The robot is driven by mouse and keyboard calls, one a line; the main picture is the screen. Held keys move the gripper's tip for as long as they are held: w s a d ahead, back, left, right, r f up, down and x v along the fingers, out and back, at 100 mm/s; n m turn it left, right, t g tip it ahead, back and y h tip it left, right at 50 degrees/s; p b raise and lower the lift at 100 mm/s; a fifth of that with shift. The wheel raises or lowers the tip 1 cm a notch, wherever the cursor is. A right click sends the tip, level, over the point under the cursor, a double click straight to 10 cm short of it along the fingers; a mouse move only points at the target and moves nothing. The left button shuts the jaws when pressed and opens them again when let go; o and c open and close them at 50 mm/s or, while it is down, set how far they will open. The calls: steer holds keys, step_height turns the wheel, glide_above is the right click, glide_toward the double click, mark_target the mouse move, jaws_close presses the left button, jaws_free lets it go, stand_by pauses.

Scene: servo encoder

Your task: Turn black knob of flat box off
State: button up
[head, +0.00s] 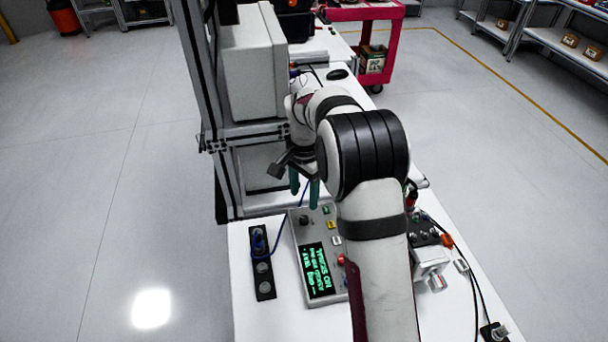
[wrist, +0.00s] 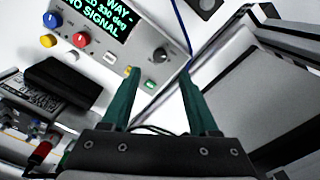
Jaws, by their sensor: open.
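The flat box (head: 298,236) is a light grey panel on the white table, with a black screen of green text (head: 318,270). Its black knob (head: 304,220) is near the far left corner; in the wrist view the knob (wrist: 160,54) shows clearly at the box's edge, beside a green button (wrist: 150,84). The way its pointer faces is too small to tell. My gripper (head: 304,192) hangs above the far end of the box with two green fingers. In the wrist view the fingers (wrist: 158,75) are apart with nothing between them, the knob just beyond the tips.
A black strip with a blue cable (head: 263,275) lies left of the box. A device with wires (head: 430,262) stands at the right, partly behind my arm. A metal frame with a white cabinet (head: 250,70) rises beyond the box. A red cart (head: 375,50) is farther back.

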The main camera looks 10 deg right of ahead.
step_height(320, 180, up, 8)
steer(key=shift+f, duration=0.2)
steer(key=s+a+r+n+y, duration=0.1)
steer(key=s+r, duration=0.2)
steer(key=s, duration=0.5)
steer(key=s+a+r+n, duration=0.1)
steer(key=s+r+n, duration=0.15)
steer(key=s, duration=0.65)
steer(key=s+a+f+n, duration=0.1)
steer(key=s+f, duration=0.1)
steer(key=s, duration=0.6)
steer(key=s+a+f+n, duration=0.1)
steer(key=s+f, duration=0.1)
steer(key=s, duration=0.7)
steer(key=shift+a+y, duration=0.25)
steer(key=shift+y, duration=0.15)
